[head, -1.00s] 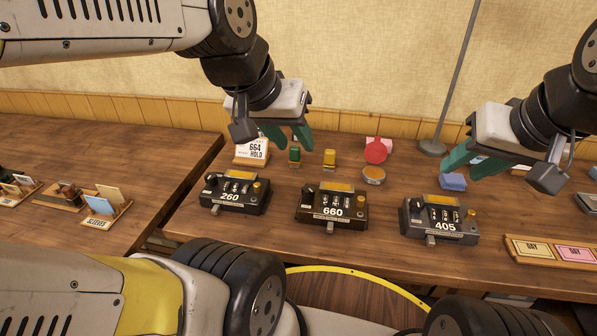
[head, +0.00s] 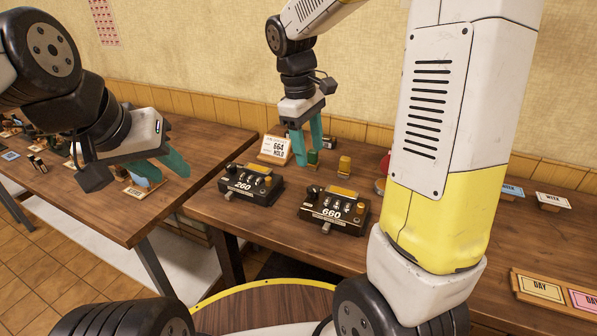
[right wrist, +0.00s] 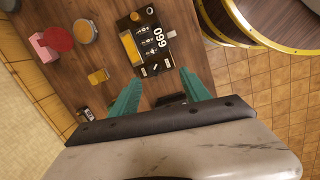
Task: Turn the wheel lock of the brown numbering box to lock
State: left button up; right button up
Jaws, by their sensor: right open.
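The brown-looking numbering box (head: 318,214) reads 660 and stands upright on the table. It has a black knob, a brass knob and a silver front tab; I cannot tell which part is the wheel lock. It also shows in the right wrist view (right wrist: 153,58), beyond my fingers. A darker box (head: 240,191) reading 260 stands to its left. My right gripper (head: 309,147) is open and empty, fingers down, above the back of the table, apart from both boxes. My left gripper (head: 172,170) looks open and empty over the left table.
A card (head: 275,149) reading 664 HOLD stands behind the boxes, with a green block (head: 313,160) and a yellow block (head: 344,165). My right arm hides the table to the right of box 660. Day cards (head: 540,287) lie at the front right.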

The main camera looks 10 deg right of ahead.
aim_at(310, 187)
jog(key=w+f+n, duration=0.1)
jog(key=f, duration=0.3)
jog(key=w+f+n+g+h, duration=0.1)
jog(key=f, duration=0.4)
jog(key=w+f+n+h, duration=0.1)
jog(key=f, duration=0.3)
jog(key=shift+w+d+f+g, duration=0.3)
jog(key=shift+d+f+g, duration=0.05)
jog(key=shift+g, duration=0.05)
grip_shut()
